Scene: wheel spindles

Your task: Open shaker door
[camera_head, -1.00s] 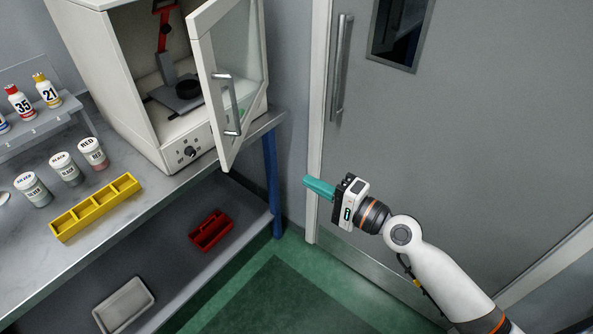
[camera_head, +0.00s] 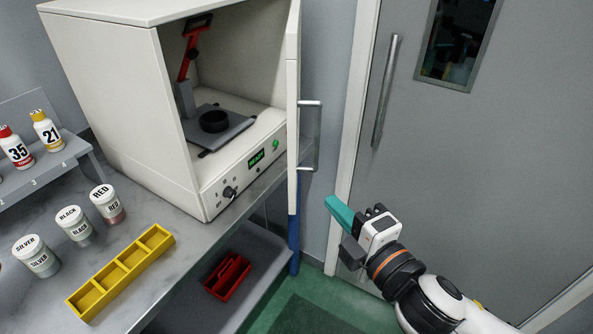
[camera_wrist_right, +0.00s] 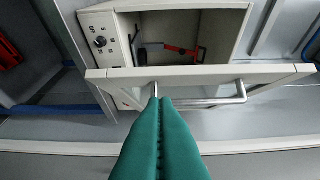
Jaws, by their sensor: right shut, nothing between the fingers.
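The white shaker cabinet (camera_head: 130,100) stands on the bench with its front open. Its door (camera_head: 293,100) is swung out to the right and shows nearly edge-on in the head view. The door's metal handle (camera_head: 317,137) faces right. Inside are a grey platform with a black ring (camera_head: 214,121) and a red clamp (camera_head: 186,60). My right gripper (camera_head: 336,208), with teal fingers, is shut and empty, below and right of the handle, apart from it. In the right wrist view the fingers (camera_wrist_right: 160,110) point toward the door (camera_wrist_right: 195,76) and its handle (camera_wrist_right: 215,100). My left gripper is not in view.
A yellow tray (camera_head: 122,272), several labelled jars (camera_head: 74,225) and numbered bottles (camera_head: 47,130) sit on the bench at left. A red caddy (camera_head: 228,275) lies on the lower shelf. A grey room door (camera_head: 470,150) stands behind my right arm.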

